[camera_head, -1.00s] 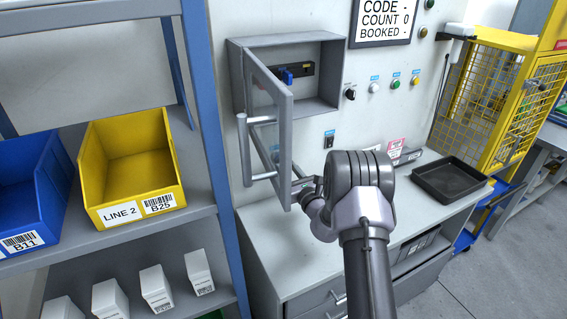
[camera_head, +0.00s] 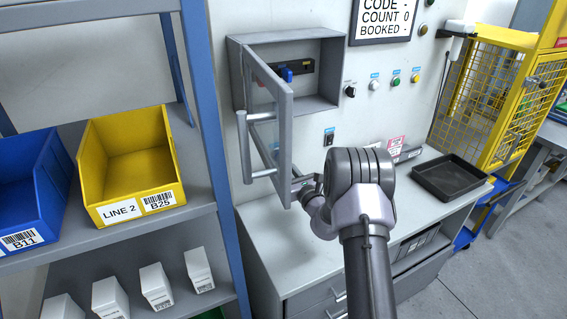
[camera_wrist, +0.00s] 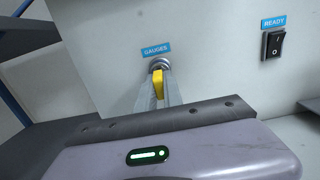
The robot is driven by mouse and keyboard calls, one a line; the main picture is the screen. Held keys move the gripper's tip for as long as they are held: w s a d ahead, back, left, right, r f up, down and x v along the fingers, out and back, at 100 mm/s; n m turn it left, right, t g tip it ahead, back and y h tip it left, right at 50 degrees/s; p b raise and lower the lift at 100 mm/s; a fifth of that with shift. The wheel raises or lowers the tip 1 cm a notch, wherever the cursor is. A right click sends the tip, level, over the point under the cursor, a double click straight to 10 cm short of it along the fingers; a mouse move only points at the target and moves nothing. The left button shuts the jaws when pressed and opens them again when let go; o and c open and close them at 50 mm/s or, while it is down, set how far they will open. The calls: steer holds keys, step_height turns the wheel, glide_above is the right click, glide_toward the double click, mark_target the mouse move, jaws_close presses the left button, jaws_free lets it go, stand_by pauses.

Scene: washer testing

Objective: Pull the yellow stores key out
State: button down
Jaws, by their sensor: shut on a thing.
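The yellow key (camera_wrist: 158,82) shows in the wrist view in front of a round metal lock (camera_wrist: 159,62) under a blue GAUGES label on the pale panel. My gripper (camera_wrist: 160,90) is shut on the yellow key, with its fingers pointing at the lock. Whether the key's shaft is still inside the lock is hidden. In the head view my gripper (camera_head: 304,184) is low beside the open cabinet door, and the key cannot be made out there.
The open glazed cabinet door (camera_head: 285,150) with its bar handle stands just left of my gripper. The wall cabinet (camera_head: 322,90) holds a blue item (camera_head: 286,75). A READY switch (camera_wrist: 274,43) is at the right. A black tray (camera_head: 450,177) lies on the bench.

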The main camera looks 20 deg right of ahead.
steer(key=shift+s+f+b, duration=0.15)
steer(key=shift+s+b, duration=0.2)
steer(key=shift+s, duration=1.65)
steer(key=s+b, duration=0.2)
steer(key=s, duration=0.5)
steer(key=shift+d+f, duration=0.15)
steer(key=shift+f, duration=0.1)
